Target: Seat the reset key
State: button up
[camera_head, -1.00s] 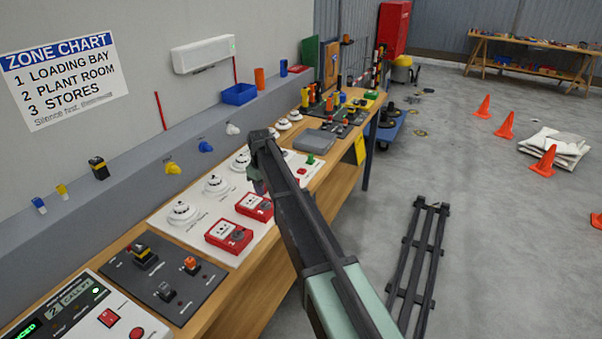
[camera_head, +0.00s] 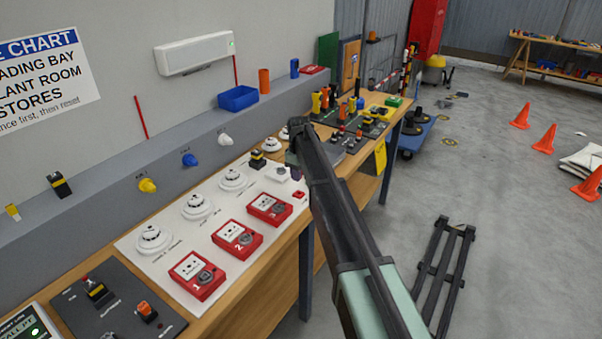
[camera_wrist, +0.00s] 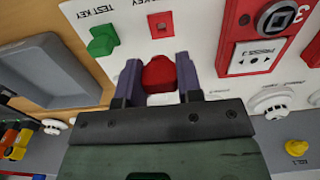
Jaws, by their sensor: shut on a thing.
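My gripper (camera_wrist: 157,72) is shut on a red key (camera_wrist: 158,76), which shows between its two dark purple fingers in the wrist view. A small red socket (camera_wrist: 161,23) with a dark hole lies on the white panel just beyond the key. Its label is partly hidden, with "KEY" readable. The key appears short of the socket and apart from it; its lower end is hidden. In the head view my gripper (camera_head: 297,170) is over the far end of the panel, and the socket (camera_head: 299,194) shows beside it. The held key cannot be made out there.
A green test key (camera_wrist: 103,40) stands beside the socket. Red call point 3 (camera_wrist: 258,50) is on the other side, with more call points (camera_head: 237,239) and white detectors (camera_head: 198,206) along the panel. A grey tray (camera_wrist: 50,70) lies beyond the green key.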

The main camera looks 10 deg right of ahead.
aim_at(299, 195)
jog(key=shift+s+a+f, duration=0.1)
jog(key=shift+a+f, duration=0.05)
notch_tip(299, 195, down, 5)
jog(key=b, duration=0.5)
jog(key=shift+f, duration=0.1)
jog(key=shift+f+b, duration=0.75)
jog(key=shift+b, duration=0.2)
dwell(1.1)
jog(key=o, duration=1)
jog(key=shift+o, duration=0.3)
jog(key=shift+o, duration=1.2)
jog(key=shift+r, duration=0.1)
